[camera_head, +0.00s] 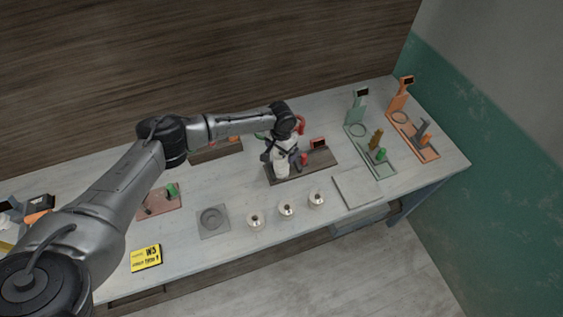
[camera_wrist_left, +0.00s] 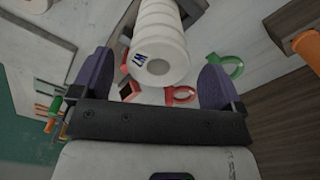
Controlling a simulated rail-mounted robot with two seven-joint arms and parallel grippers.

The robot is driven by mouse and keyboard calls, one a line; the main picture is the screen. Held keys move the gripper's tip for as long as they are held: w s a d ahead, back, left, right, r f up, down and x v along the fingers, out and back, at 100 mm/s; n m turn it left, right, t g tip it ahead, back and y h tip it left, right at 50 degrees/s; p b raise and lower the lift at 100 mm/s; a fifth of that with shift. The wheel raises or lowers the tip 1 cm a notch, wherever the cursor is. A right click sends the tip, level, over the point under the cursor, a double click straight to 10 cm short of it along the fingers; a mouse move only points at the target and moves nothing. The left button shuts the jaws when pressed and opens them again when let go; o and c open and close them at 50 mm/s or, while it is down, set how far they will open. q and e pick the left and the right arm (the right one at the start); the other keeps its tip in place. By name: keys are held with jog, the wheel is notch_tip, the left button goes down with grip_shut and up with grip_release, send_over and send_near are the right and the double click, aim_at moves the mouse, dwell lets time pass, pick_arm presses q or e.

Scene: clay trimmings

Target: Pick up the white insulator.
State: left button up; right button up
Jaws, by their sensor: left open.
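The white insulator (camera_wrist_left: 160,40) is a ribbed cylinder with a small blue mark near its end. In the wrist view it lies between the two dark fingers of my left gripper (camera_wrist_left: 157,70), with gaps on both sides. In the head view the white insulator (camera_head: 282,171) shows just below my left gripper (camera_head: 283,157), over a dark board (camera_head: 318,166). My left gripper is open around it, not closed on it. The arm and wrist hide part of the board. My right gripper is in neither view.
Three small pale round pieces (camera_head: 286,208) stand along the front, beside a grey square plate with a ring (camera_head: 213,221). Green (camera_head: 384,165) and orange (camera_head: 428,153) stands are at right. A flat pale panel (camera_head: 357,187) lies nearby. A yellow sign (camera_head: 146,258) is front left.

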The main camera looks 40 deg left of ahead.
pick_arm(q)
notch_tip(320, 180, down, 4)
jog(key=shift+d+r, duration=0.1)
jog(key=shift+r, duration=0.15)
jog(key=shift+f, duration=0.7)
jog(key=shift+c, duration=0.4)
jog(key=c, duration=1.4)
notch_tip(320, 180, up, 11)
jog(key=shift+f+p, duration=0.2)
jog(key=shift+p, duration=0.35)
notch_tip(320, 180, up, 2)
jog(key=shift+r+p, duration=0.1)
jog(key=shift+p, duration=1)
